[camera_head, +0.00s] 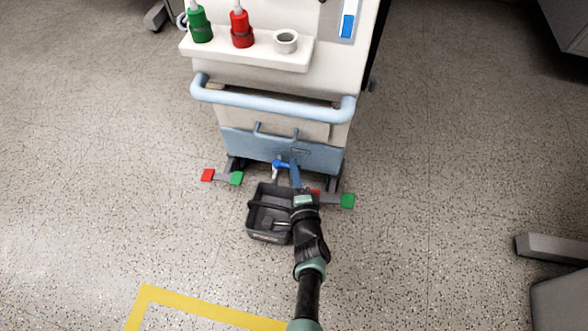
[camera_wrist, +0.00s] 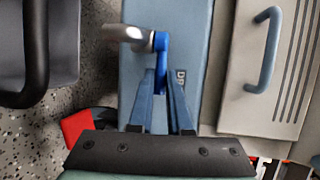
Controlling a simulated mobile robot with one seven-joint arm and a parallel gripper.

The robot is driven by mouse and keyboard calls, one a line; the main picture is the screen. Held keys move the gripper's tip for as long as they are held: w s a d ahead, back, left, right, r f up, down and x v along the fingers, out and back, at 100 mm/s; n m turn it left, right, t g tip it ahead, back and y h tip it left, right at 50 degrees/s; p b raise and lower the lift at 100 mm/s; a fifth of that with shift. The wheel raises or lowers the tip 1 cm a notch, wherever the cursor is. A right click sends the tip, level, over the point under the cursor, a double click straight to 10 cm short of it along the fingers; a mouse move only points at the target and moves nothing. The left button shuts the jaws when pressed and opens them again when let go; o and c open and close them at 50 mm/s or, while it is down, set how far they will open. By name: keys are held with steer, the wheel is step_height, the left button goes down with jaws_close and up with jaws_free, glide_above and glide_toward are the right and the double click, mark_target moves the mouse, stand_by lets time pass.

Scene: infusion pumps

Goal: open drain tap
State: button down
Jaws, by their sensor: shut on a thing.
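The drain tap has a blue lever (camera_wrist: 161,46) and a grey metal spout (camera_wrist: 124,33), set in front of the machine's blue lower panel (camera_wrist: 190,18). In the head view the tap (camera_head: 279,164) shows low on the front of the white machine. My gripper (camera_wrist: 161,80) has its two blue fingers closed on the blue lever, one on each side. In the head view my gripper (camera_head: 295,170) reaches the tap from the front, and its fingertips are hard to make out there.
A dark open bin (camera_head: 264,218) stands on the floor below the tap, close beside my arm. Red (camera_head: 208,175) and green (camera_head: 347,201) foot pedals stick out at the machine's base. A pale blue handle bar (camera_head: 270,103) crosses above. Speckled floor is clear to the left.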

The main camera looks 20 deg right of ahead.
mark_target(275, 180)
steer(key=shift+a+h, duration=0.15)
steer(key=shift+h, duration=0.15)
steer(key=a+m+g+h+b, duration=0.1)
steer(key=m+g+h+b, duration=0.1)
steer(key=m+g+h, duration=0.1)
steer(key=a+m+g+h+b, duration=0.2)
steer(key=m+g+h+b, duration=0.1)
steer(key=m+h, duration=0.1)
steer(key=a+m+g+h+b, duration=0.1)
steer(key=m+g+h+b, duration=0.2)
steer(key=m+g+h, duration=0.1)
steer(key=shift+s+a+f+m, duration=0.3)
steer(key=shift+s+a, duration=0.05)
steer(key=shift+s, duration=0.05)
steer(key=shift+a+r+m+g+b, duration=0.15)
steer(key=shift+m+g+b, duration=0.15)
steer(key=shift+g+b, duration=0.2)
steer(key=shift+r+h, duration=0.1)
steer(key=shift+h, duration=0.3)
steer(key=c, duration=0.9)
jaws_free()
